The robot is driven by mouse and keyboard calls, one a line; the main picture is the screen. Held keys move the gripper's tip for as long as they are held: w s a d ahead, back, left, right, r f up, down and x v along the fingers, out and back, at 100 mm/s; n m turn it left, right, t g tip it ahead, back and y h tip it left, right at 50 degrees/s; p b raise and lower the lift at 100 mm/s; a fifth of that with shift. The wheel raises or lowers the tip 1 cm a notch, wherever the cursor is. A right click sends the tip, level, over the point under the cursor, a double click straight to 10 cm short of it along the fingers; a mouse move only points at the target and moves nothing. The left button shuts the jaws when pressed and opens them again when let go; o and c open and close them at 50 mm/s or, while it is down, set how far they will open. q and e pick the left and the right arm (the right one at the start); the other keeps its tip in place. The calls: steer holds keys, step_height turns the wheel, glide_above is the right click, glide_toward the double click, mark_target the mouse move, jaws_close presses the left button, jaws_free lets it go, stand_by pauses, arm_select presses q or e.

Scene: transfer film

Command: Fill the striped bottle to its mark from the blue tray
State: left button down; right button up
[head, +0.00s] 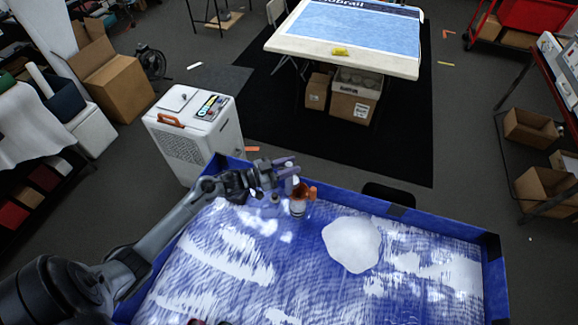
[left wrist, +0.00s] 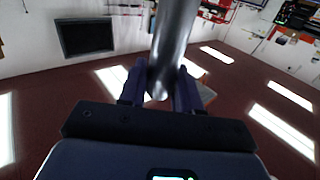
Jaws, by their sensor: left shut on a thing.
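The blue tray (head: 440,223) fills the lower part of the head view, its floor streaked blue and white. A white, rounded heap or patch (head: 352,244) lies in it. A small orange and white banded bottle (head: 298,204) stands near the tray's far wall; its mark cannot be made out. My left gripper (head: 287,168) is just above and beside this bottle. In the left wrist view its fingers are shut on a smooth grey metallic cylinder (left wrist: 174,45). In the head view the held thing is too small to tell clearly. My right gripper is not in view.
A white wheeled cabinet (head: 195,128) stands behind the tray's far left corner. A white-edged table (head: 345,68) with a blue top stands farther back. Cardboard boxes (head: 112,80) are at left. The tray's right side is clear.

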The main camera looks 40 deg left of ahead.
arm_select(q)
steer(key=shift+w+d+f+m+g+y+b, duration=0.4)
steer(key=shift+w+d+f+m+g+y, duration=1.25)
steer(key=shift+d+f, duration=1.45)
steer(key=shift+w+d+f+m+g+y+b, duration=0.35)
steer(key=shift+w+d+f+m+g+y, duration=0.6)
steer(key=shift+d+f+m+g+y, duration=2.05)
steer(key=shift+s+a+r+n+t+h+p, duration=0.85)
steer(key=shift+a+r+n+t+h, duration=0.7)
steer(key=shift+a+r, duration=0.65)
steer(key=shift+s+a+r+n+t+h+p, duration=0.9)
steer(key=shift+a+r+n+t+h, duration=0.8)
steer(key=shift+r, duration=0.65)
steer(key=shift+s+a+r+n+t+h+p, duration=0.85)
steer(key=shift+a+r+n+t+h, duration=0.55)
steer(key=shift+a+r, duration=0.85)
